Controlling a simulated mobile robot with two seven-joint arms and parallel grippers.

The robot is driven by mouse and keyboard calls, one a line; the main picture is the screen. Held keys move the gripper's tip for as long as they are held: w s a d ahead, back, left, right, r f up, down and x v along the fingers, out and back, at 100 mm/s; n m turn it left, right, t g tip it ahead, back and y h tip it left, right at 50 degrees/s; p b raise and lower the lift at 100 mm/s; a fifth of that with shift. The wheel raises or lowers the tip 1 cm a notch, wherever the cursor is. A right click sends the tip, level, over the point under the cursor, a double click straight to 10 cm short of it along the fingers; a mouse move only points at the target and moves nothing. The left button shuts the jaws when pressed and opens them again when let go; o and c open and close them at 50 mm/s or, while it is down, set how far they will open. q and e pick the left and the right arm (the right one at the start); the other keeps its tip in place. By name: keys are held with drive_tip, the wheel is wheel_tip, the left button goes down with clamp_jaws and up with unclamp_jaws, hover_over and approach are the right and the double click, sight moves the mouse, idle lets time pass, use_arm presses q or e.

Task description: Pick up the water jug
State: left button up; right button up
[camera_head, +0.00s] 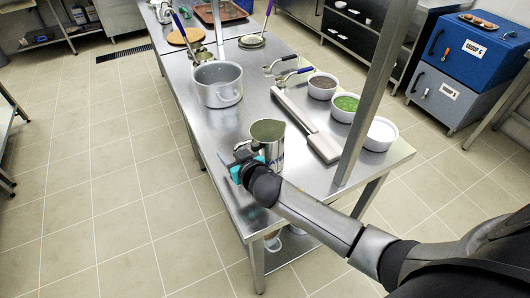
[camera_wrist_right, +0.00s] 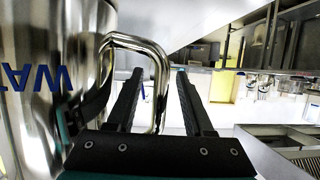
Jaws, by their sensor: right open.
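The water jug (camera_head: 268,133) is a shiny metal pitcher standing upright on the steel table near its front left corner. In the right wrist view the jug (camera_wrist_right: 38,118) fills the left side, with blue letters on its wall. Its looped metal handle (camera_wrist_right: 160,62) reaches out to the right. My right gripper (camera_head: 246,158) is at the jug's near left side. In the wrist view its two dark fingers are apart, with the outer bar of the handle seen between them. I cannot tell whether either finger touches it. My left gripper is not in view.
A large pot (camera_head: 217,84) stands behind the jug. A flat metal bar-shaped tool (camera_head: 323,146) lies to its right, near bowls of brown (camera_head: 322,86), green (camera_head: 345,107) and white (camera_head: 381,134) contents. A table post (camera_head: 374,95) rises at the right.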

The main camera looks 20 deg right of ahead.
clamp_jaws()
idle(0.3)
idle(1.0)
drive_tip(key=shift+r, duration=0.15)
